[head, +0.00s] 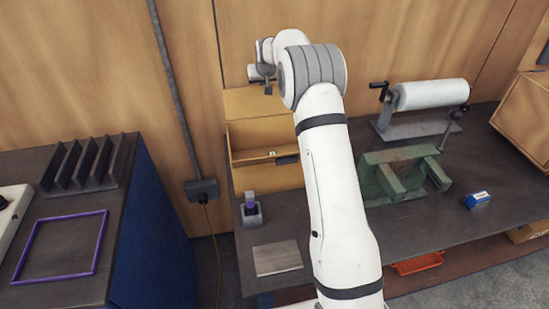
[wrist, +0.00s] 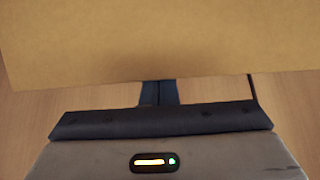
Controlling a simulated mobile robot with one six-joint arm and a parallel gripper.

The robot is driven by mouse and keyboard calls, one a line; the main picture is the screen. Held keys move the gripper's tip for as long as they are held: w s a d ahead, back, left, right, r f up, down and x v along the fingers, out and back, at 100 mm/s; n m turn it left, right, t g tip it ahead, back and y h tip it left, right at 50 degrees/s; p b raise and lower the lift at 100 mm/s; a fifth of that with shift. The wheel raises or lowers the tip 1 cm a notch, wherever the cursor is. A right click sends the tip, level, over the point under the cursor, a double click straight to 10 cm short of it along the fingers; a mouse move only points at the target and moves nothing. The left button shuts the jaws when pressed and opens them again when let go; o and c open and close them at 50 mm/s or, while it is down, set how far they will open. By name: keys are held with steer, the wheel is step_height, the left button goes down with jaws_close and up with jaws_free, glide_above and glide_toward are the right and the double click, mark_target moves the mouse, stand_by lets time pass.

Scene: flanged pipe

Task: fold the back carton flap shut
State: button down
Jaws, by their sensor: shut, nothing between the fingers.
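The open tan carton (head: 275,178) stands on the dark bench, left of my arm. Its back flap (head: 250,103) stands up at the rear, near the wooden wall. My gripper (head: 268,91) is at the top edge of this flap, partly hidden behind my wrist. In the wrist view a broad tan cardboard panel (wrist: 150,40), which looks like the flap, fills the upper half. My shut gripper (wrist: 159,92) reaches up to the panel's lower edge, and its fingertips are hidden behind it. Whether they touch it I cannot tell.
A green vise-like block (head: 395,172) and a film roll on a stand (head: 430,95) are to the right. A blue-and-white box (head: 477,200) lies farther right. A metal plate (head: 277,258) and a small grey holder (head: 251,213) are in front of the carton.

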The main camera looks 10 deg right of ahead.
mark_target(266, 101)
steer(key=shift+s+f+b, duration=0.3)
steer(key=shift+s+b, duration=0.45)
steer(key=shift+s, duration=0.1)
steer(key=shift+s+f+b, duration=0.25)
steer(key=shift+s+b, duration=0.5)
steer(key=shift+s, duration=0.1)
steer(key=shift+s+r+b, duration=0.35)
steer(key=shift+s+b, duration=0.15)
steer(key=shift+s, duration=0.2)
steer(key=s+b, duration=0.3)
steer(key=s, duration=0.2)
steer(key=shift+s+r+b, duration=0.15)
steer(key=shift+s+b, duration=0.1)
steer(key=shift+b, duration=0.15)
step_height(266, 101, up, 8)
steer(key=p, duration=0.5)
